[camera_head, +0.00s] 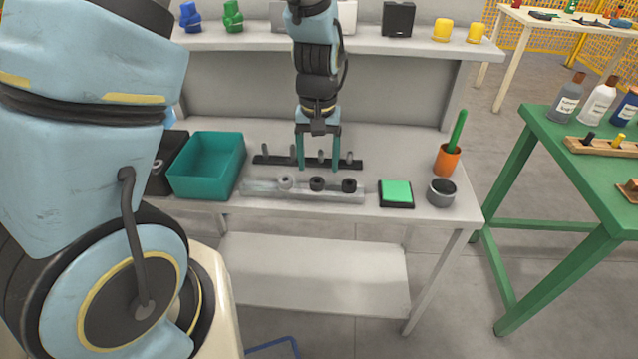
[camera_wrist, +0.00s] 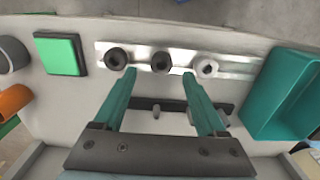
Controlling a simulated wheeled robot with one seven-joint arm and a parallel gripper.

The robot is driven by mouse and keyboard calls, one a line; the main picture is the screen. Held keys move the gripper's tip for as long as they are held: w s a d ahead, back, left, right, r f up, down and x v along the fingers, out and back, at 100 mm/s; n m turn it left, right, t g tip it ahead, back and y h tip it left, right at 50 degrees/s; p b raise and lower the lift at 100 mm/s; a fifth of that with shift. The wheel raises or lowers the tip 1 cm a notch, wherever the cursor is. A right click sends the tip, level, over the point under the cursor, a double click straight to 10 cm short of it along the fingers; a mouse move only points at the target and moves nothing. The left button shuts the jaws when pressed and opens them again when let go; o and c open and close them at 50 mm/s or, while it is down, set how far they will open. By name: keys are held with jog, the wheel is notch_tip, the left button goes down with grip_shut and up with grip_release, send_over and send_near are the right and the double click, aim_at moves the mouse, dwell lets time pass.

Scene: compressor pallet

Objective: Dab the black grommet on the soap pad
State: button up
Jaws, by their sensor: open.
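Three ring-shaped grommets sit in a row on a metal rail (camera_head: 262,190) on the grey bench. The left one (camera_head: 285,182) is light grey. The middle grommet (camera_head: 317,183) and the right grommet (camera_head: 349,185) are both black. The soap pad (camera_head: 396,193), green on a black base, lies just right of the rail; it also shows at left in the wrist view (camera_wrist: 60,54). My gripper (camera_head: 318,167) points down with teal fingers apart and empty, over the bench near the rail. In the wrist view, the middle grommet (camera_wrist: 161,62) appears between and just beyond the fingertips (camera_wrist: 158,74).
A black rack with upright pegs (camera_head: 262,160) stands just behind the rail, close to my fingers. A teal bin (camera_head: 207,165) is at left. A grey cup (camera_head: 441,192) and an orange cup with a green stick (camera_head: 447,160) stand at right. A shelf (camera_head: 240,43) runs behind.

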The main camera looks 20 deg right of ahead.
aim_at(317, 186)
jog(key=shift+w+a+f+p, duration=0.1)
jog(key=shift+f+p, duration=0.3)
jog(key=shift+f, duration=0.8)
jog(key=shift+w+f+p, duration=0.1)
jog(key=shift+f+p, duration=0.3)
jog(key=shift+f, duration=0.8)
grip_shut()
